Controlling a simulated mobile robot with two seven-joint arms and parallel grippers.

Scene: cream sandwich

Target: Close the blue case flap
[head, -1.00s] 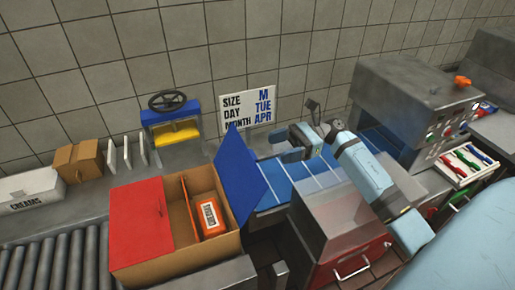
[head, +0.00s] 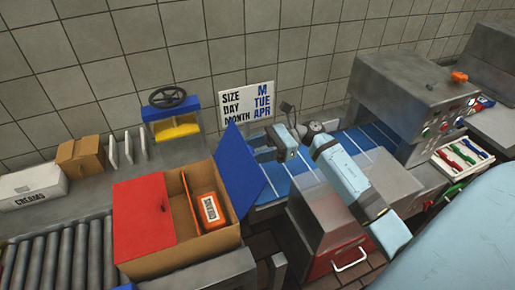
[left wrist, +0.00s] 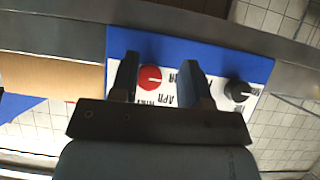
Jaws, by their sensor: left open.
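The cardboard case (head: 185,255) stands in the lower middle of the head view. Its red flap (head: 145,215) lies over the left half. Its blue flap (head: 240,172) stands open, tilted up and outward on the right side. An orange packet (head: 211,211) with a white label lies inside. My right gripper (head: 262,152) is just right of the blue flap's upper part; contact and its jaw opening cannot be made out. My left gripper (left wrist: 159,62) shows only in the left wrist view, open and empty, before a blue panel (left wrist: 220,48) with knobs and lettering.
A roller conveyor (head: 60,258) lies left of the case. A blue-and-yellow device with a black wheel (head: 170,97) stands behind it. A blue belt (head: 352,150) and a grey machine (head: 410,95) are to the right. A brown box (head: 80,155) stands at the back left.

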